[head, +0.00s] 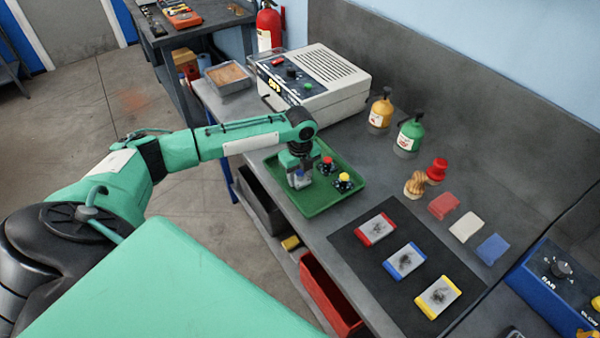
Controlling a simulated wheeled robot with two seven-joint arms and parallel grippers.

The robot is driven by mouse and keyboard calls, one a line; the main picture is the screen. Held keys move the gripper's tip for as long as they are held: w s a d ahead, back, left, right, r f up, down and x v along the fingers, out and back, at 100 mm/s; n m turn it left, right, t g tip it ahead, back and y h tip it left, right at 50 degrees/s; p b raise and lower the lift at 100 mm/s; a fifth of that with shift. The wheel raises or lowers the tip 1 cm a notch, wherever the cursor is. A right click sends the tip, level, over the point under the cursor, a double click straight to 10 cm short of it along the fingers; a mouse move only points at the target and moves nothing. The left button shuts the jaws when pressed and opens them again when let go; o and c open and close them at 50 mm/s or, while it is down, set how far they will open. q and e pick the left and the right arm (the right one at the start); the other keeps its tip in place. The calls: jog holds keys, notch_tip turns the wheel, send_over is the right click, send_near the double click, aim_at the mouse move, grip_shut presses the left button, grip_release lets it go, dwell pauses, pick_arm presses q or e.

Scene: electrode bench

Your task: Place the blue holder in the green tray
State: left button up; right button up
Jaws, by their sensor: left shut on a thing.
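The green tray (322,202) lies on the bench near its left edge. My left gripper (298,177) points down over the left part of the tray and is shut on the blue holder (299,174). Only a small blue part of this holder shows between the fingers; the rest is hidden. I cannot tell whether it touches the tray floor. A holder with a red top (327,165) and a holder with a yellow top (343,182) stand upright in the tray, just right of the gripper. My right gripper is not in view.
A beige power unit (325,85) stands behind the tray. Yellow (380,112) and green (410,135) bottles stand to the right. A dark mat (372,265) with red, blue and yellow framed pads lies in front. A blue control box (550,285) is at the right.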

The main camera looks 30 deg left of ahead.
aim_at(300, 171)
pick_arm(q)
jog(key=shift+f, duration=0.15)
jog(key=o, duration=1.3)
jog(key=shift+f, duration=0.1)
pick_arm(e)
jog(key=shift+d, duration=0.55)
pick_arm(q)
notch_tip(300, 171, up, 12)
jog(key=b, duration=0.3)
jog(key=shift+f, duration=0.25)
jog(key=shift+r, duration=0.4)
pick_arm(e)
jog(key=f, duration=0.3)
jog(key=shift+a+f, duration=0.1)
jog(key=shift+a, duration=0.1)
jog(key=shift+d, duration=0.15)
